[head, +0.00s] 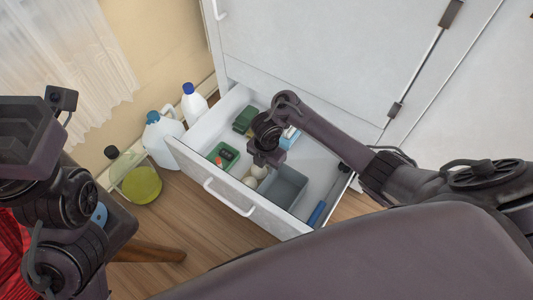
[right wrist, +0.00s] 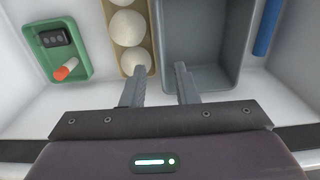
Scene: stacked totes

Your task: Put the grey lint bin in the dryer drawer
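The grey lint bin (head: 288,186) is an open rectangular box inside the pulled-out white drawer (head: 240,205), near its front right. It also shows in the right wrist view (right wrist: 205,65). My right gripper (right wrist: 160,85) is open with empty fingers pointing down into the drawer. In the right wrist view its fingers lie on either side of the bin's left wall, near the front corner. I cannot tell whether they touch it. In the head view the right gripper (head: 265,160) hides part of the drawer. My left arm is at the left edge, its fingertips not visible.
The drawer also holds a green tray (right wrist: 75,68) with small items, a tan tray of white balls (right wrist: 128,25), and a blue rod (right wrist: 267,28). Several bottles, including a white jug (head: 160,138), stand on the floor left of it. A stool (head: 150,252) is nearby.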

